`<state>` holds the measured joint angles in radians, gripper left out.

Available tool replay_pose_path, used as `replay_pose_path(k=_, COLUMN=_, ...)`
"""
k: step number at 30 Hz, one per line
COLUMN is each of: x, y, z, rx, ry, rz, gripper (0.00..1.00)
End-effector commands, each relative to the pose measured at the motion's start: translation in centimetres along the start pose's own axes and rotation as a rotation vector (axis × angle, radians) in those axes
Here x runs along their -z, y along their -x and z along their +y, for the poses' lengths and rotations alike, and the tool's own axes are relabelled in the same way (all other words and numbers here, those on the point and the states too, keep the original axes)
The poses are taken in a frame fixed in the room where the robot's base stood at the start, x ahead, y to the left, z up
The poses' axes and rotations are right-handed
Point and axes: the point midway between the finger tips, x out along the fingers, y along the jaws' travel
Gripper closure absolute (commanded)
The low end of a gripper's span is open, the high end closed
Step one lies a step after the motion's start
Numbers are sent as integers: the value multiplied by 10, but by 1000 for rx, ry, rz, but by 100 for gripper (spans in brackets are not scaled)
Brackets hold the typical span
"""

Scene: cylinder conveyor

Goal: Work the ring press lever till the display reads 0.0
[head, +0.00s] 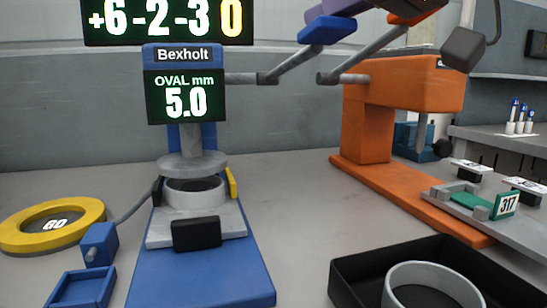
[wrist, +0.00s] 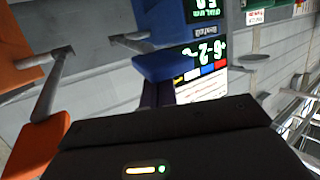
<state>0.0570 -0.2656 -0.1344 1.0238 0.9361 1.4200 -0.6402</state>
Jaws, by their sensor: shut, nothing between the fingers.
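The blue ring press, marked Bexholt (head: 185,55), stands left of centre in the head view. Its display (head: 186,97) reads OVAL mm 5.0. A grey ring (head: 194,198) sits on the press bed under the round grey plate (head: 192,164). The lever's grey rod (head: 285,68) rises rightward to a blue handle (head: 327,30); the handle also shows in the wrist view (wrist: 165,66). My gripper (head: 335,8) is shut and empty, just above the blue handle, at the top edge. Whether it touches the handle, I cannot tell.
An orange machine (head: 405,85) with an orange-handled lever stands close on the right. A sign above the press (head: 165,20) reads +6 -2 -3 0. A yellow ring marked 60 (head: 92,212) lies left. A black tray (head: 345,280) at front right holds a grey ring (head: 435,272).

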Motion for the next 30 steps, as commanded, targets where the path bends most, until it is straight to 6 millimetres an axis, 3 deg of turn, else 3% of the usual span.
replay_pose_path(k=26, x=-64, y=-18, z=1, rx=1, ry=-2, rz=-4, gripper=100)
replay_pose_path(k=30, x=-56, y=-16, z=1, rx=0, ry=-2, rz=-3, gripper=100)
